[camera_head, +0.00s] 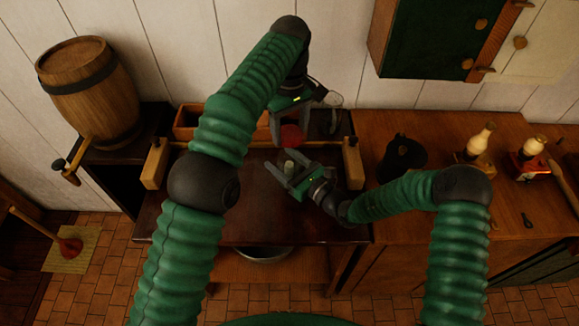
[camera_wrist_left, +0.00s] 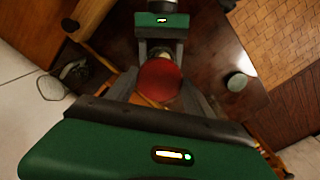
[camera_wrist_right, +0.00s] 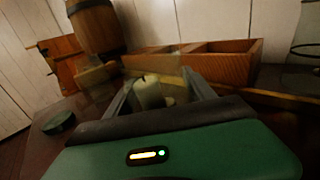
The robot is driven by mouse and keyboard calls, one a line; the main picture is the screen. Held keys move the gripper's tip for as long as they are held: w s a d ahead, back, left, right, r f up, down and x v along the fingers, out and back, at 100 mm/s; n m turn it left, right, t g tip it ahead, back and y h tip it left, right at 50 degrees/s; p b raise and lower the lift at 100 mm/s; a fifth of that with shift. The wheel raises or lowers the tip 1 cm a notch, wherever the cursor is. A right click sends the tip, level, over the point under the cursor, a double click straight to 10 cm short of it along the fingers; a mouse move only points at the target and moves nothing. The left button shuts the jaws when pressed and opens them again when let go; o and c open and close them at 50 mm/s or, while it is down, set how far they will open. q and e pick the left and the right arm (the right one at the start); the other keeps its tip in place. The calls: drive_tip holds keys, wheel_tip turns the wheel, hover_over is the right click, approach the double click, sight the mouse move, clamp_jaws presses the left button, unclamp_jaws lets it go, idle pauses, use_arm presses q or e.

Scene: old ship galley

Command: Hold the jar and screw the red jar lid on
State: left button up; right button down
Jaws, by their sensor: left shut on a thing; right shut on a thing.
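The red lid (camera_head: 291,135) is between the fingers of my left gripper (camera_head: 289,138), which is shut on it above the back of the dark table. It also shows as a red disc in the left wrist view (camera_wrist_left: 158,80). My right gripper (camera_head: 285,170) is shut on a pale greenish cylinder (camera_head: 288,167), which appears to be the jar. It stands upright between the fingers in the right wrist view (camera_wrist_right: 148,92), its lower part hidden. In the head view the lid is apart from the cylinder, farther back.
A wooden divided box (camera_wrist_right: 220,65) lies at the back of the dark table (camera_head: 260,215). A small round green object (camera_wrist_right: 60,122) stands on the table. A barrel (camera_head: 88,90) is at the left. A black pot (camera_head: 403,157) and lamps stand on the right counter.

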sight(290, 149)
use_arm(q)
drive_tip(key=shift+a+f, duration=0.1)
drive_tip(key=shift+f, duration=2.2)
drive_tip(key=shift+f, duration=0.85)
drive_tip(key=shift+f, duration=0.6)
